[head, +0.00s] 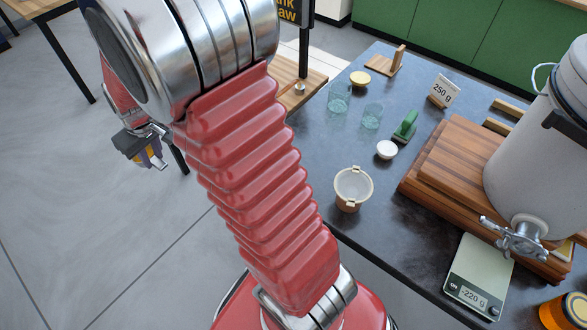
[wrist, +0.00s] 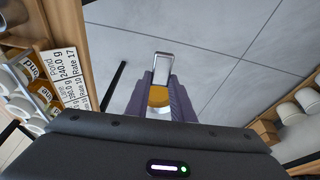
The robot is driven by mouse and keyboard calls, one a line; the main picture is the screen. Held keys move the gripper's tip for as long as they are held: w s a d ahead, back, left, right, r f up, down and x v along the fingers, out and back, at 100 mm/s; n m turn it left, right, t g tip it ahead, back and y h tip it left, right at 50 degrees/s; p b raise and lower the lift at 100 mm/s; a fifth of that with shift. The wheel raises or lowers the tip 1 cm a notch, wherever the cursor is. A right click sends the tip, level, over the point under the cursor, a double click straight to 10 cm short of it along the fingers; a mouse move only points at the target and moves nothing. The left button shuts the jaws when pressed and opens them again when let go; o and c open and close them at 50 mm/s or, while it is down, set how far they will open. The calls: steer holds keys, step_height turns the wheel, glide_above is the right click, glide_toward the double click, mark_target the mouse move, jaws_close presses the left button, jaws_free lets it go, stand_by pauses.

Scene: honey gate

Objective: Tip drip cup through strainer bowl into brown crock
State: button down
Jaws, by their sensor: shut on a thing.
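My gripper (head: 152,158) hangs at the left in the head view, over open floor and well away from the table. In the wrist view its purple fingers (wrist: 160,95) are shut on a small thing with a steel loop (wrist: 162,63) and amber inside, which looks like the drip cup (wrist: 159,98). Most of it is hidden by the fingers. A white strainer bowl (head: 353,184) with small clips sits on top of the crock (head: 347,207) near the dark table's front left edge.
On the dark table (head: 395,235) stand two glasses (head: 339,97), a small white cup (head: 387,149), a green tool (head: 405,127), a scale (head: 479,275) reading -220 g, and a tapped tank (head: 530,150) on a wooden stand. Wooden shelves with jars flank the wrist view.

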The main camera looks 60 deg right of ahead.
steer(key=s+d, duration=2.4)
steer(key=d, duration=0.2)
steer(key=s+a, duration=0.1)
steer(key=s, duration=3.1)
steer(key=shift+a+r+m, duration=0.2)
steer(key=shift+r+m, duration=0.05)
steer(key=shift+m, duration=0.15)
steer(key=shift+w+d+r+g, duration=0.1)
steer(key=shift+w+r+g, duration=0.1)
steer(key=shift+r+g, duration=0.6)
steer(key=shift+w+r+g, duration=0.15)
steer(key=shift+r+g, duration=0.45)
steer(key=shift+g, duration=0.4)
